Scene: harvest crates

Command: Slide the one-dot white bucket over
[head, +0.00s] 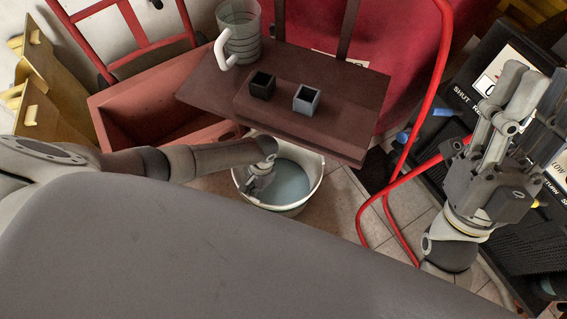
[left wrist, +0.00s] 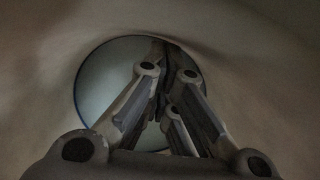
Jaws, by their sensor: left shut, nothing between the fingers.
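A white bucket (head: 313,194) stands on the tiled floor, partly under the edge of a brown bench. Its inside looks pale blue-grey at the bottom. No dot mark shows from here. My left gripper (head: 259,185) reaches down within the bucket's rim at its left side, its fingers shut and empty. In the left wrist view the shut fingers (left wrist: 168,85) point toward a round pale bottom, with the bucket's wall (left wrist: 50,60) curving around. Contact with the wall cannot be told. My right gripper (head: 515,95) is raised at the right, away from the bucket; its finger gap is unclear.
The brown bench (head: 215,90) holds a black cup (head: 262,86), a grey-blue cup (head: 307,100) and a clear jug (head: 240,35). A reddish crate (head: 120,101) stands left. A red hose (head: 404,150) hangs right of the bucket, with some open floor between.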

